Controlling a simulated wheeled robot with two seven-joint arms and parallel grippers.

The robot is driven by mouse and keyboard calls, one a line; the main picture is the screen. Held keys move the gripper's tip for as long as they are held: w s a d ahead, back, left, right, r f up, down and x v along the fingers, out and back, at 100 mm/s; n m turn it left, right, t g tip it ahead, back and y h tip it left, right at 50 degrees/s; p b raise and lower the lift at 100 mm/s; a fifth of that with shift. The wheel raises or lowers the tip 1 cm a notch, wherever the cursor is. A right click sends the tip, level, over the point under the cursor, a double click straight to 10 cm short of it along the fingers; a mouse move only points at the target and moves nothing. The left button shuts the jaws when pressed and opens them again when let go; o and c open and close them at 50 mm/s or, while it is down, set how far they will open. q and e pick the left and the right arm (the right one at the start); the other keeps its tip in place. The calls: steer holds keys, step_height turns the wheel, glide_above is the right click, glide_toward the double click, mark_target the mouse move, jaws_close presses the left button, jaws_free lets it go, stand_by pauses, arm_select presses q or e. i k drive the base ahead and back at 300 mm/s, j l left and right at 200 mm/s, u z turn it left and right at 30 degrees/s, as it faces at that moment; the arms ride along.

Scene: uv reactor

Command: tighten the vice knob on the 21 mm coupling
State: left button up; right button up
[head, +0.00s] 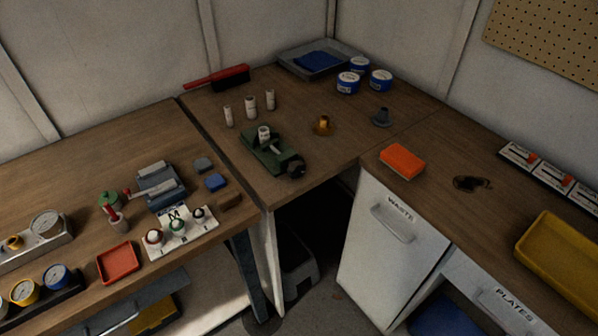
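A green vice (258,158) sits on the middle table near the corner. Its dark knob (296,170) is at the end toward the front right. A white labelled cylinder, apparently the coupling (264,134), stands upright at the vice's jaws; its marking is too small to read. I cannot tell how firmly the jaws hold it. Neither of my grippers is in view.
A brass fitting (323,125) and a grey cone-shaped fitting (381,118) stand right of the vice. Blue-and-white tins (348,83), a grey tray (290,62) and a red brush (230,77) lie behind. An orange sponge (402,160) is on the right bench. Wood in front of the brass fitting is clear.

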mark_target(295, 169)
steer(key=k+l+z, duration=0.1)
steer(key=l, duration=0.35)
steer(key=k+l, duration=0.2)
steer(key=l, duration=0.25)
steer(key=k+l+z, duration=0.15)
steer(key=l, duration=0.3)
steer(key=l+z, duration=0.1)
steer(key=l, duration=0.35)
steer(key=k+l, duration=0.15)
steer(key=l, duration=0.3)
steer(key=k+z, duration=0.05)
